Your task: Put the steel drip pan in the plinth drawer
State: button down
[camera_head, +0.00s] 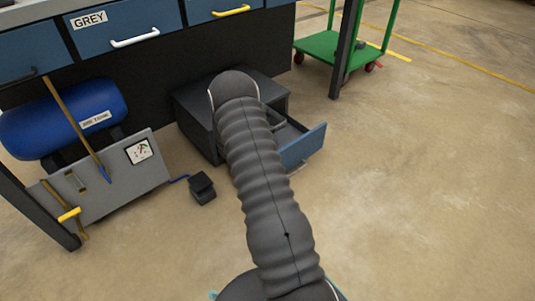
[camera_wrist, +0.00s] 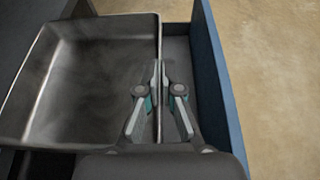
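The steel drip pan (camera_wrist: 85,75) is a shallow grey metal tray filling the left of the wrist view. My gripper (camera_wrist: 158,72) has its fingertips closed together on the pan's right rim. The plinth drawer is open; its blue front (camera_wrist: 222,85) stands right of the pan, with a strip of grey drawer floor (camera_wrist: 178,65) between. The pan appears over or inside the drawer; I cannot tell whether it rests on the floor. In the head view the blue drawer front (camera_head: 303,146) sticks out from the dark plinth cabinet (camera_head: 196,122); my arm hides most of the pan and gripper.
A blue tank (camera_head: 62,120) and a grey panel with a gauge (camera_head: 118,178) stand at the left. A small black pedal box (camera_head: 202,188) sits on the floor. Blue bench drawers (camera_head: 125,35) hang above. A green cart (camera_head: 335,48) is behind. The floor at right is clear.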

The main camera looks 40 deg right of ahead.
notch_tip(320, 180, down, 14)
jog(key=shift+f+b, duration=0.25)
jog(key=shift+b, duration=0.7)
jog(key=shift+f, duration=0.1)
jog(key=c, duration=1.3)
grip_release()
